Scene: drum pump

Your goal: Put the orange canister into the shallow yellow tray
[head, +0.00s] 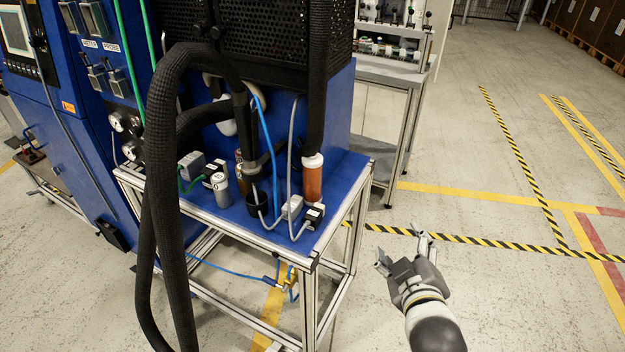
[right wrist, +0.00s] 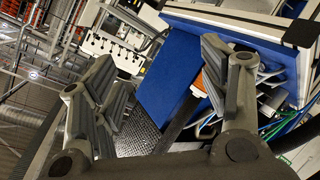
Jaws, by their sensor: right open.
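The orange canister (head: 313,182) stands upright near the right edge of the blue bench top, with a white collar at its top and a thick black hose above it. In the right wrist view an orange patch (right wrist: 199,84), probably the canister, shows partly hidden behind one finger. My right gripper (head: 403,250) is open and empty, to the right of the bench and apart from the canister. Its spread fingers also show in the right wrist view (right wrist: 165,85). I cannot make out a shallow yellow tray in either view. My left gripper is not in view.
The blue bench top (head: 240,228) also holds grey connectors (head: 292,207), a black cup (head: 257,204) and cables. A big black hose (head: 160,200) hangs in front at the left. A shelf (head: 385,75) stands behind. The floor at right is clear, with striped tape.

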